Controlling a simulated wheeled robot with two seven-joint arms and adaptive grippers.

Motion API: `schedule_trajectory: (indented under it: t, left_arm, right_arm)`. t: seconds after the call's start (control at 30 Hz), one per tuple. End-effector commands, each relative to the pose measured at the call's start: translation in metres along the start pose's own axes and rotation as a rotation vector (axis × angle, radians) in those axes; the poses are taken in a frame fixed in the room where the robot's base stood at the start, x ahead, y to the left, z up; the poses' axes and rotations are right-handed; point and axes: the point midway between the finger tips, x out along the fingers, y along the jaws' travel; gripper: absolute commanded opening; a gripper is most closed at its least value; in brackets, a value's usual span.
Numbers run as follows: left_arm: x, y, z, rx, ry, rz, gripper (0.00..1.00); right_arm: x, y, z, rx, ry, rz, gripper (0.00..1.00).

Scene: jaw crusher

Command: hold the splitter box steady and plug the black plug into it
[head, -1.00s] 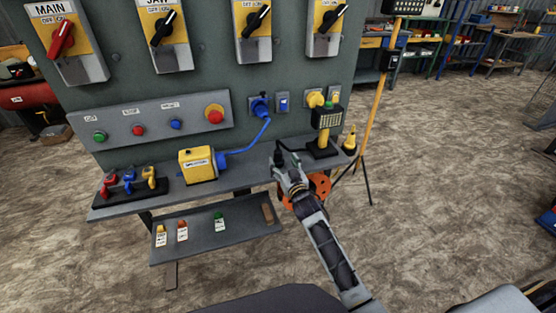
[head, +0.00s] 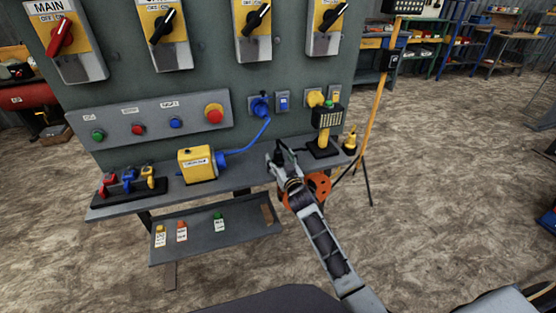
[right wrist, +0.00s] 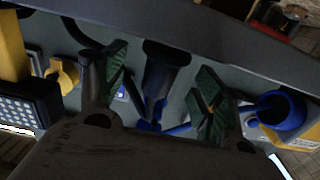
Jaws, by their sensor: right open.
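The splitter box (head: 196,163) is a yellow box with a blue end, lying on the grey shelf. A blue cable (head: 251,138) runs from it to a blue plug (head: 260,106) at the panel. My right gripper (head: 279,154) is open at the shelf's front edge, right of the box. In the right wrist view its green-padded fingers (right wrist: 163,84) stand apart, with the black plug (right wrist: 165,62) showing between them. Whether they touch it I cannot tell. The box's blue end (right wrist: 285,110) shows at the right there. My left gripper is not in view.
A lamp-like device (head: 326,118) on a yellow post stands right of my right gripper. Padlocks on a black stand (head: 128,188) are at the shelf's left end. A lower tray (head: 200,240) holds tags. An orange reel (head: 319,185) is partly behind my right arm.

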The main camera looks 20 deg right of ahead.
Motion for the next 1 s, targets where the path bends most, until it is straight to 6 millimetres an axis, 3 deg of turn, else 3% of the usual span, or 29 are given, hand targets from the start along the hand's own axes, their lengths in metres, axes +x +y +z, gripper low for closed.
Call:
schedule_trajectory:
  t: [0.3,0.87,1.0]
  left_arm:
    - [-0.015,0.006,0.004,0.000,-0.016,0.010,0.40]
    - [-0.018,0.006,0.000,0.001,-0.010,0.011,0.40]
    - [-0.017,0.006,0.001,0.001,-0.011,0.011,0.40]
  right_arm:
    - [0.021,0.000,0.001,-0.001,0.000,0.000,0.70]
    - [0.024,0.000,0.001,0.000,0.000,0.000,0.70]
    - [0.024,0.000,0.001,0.000,0.000,0.000,0.53]
